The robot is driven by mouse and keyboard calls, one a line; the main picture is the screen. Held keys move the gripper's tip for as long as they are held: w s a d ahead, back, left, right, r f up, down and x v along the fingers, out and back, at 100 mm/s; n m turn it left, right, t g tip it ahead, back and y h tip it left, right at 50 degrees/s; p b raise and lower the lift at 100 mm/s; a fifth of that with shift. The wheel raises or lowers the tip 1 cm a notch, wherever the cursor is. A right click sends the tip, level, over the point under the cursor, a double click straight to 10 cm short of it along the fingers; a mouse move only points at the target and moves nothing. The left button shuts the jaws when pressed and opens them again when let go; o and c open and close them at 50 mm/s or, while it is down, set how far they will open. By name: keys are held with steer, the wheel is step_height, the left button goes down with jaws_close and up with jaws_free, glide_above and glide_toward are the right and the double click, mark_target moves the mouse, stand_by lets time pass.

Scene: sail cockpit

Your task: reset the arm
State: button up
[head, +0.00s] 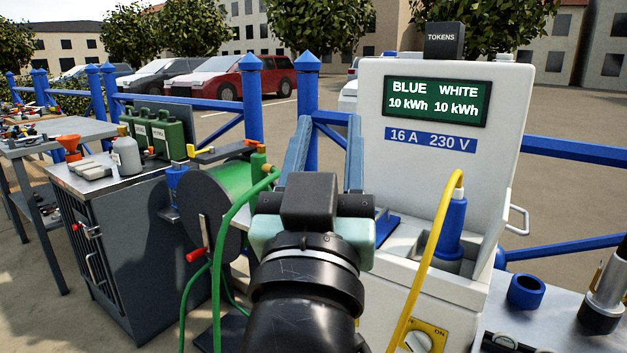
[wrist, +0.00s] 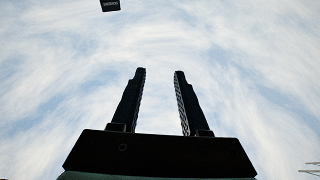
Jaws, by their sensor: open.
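My gripper (wrist: 160,72) points up at the sky in the wrist view. Its two dark fingers stand apart with only cloudy sky between them. In the head view my gripper (head: 324,150) is raised in front of the left side of the white power pedestal (head: 441,152). Its fingers show as two blue-grey bars, spread and empty. My wrist and forearm hide part of the pedestal's lower left and the ground behind.
A blue plug (head: 450,228) with a yellow cable (head: 421,265) sits in the pedestal's recess. A green hose reel (head: 225,205) stands left of my arm, its hose hanging close by. A grey cabinet (head: 140,245) is at left. A blue ring (head: 526,291) lies right.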

steer(key=s+a+r+t+y, duration=0.1)
steer(key=s+r+t+y, duration=0.25)
steer(key=s+r, duration=0.65)
step_height(320, 180, up, 31)
steer(key=n+p, duration=0.1)
steer(key=p, duration=3)
steer(key=shift+a+f+t, duration=0.2)
steer(key=shift+t, duration=0.25)
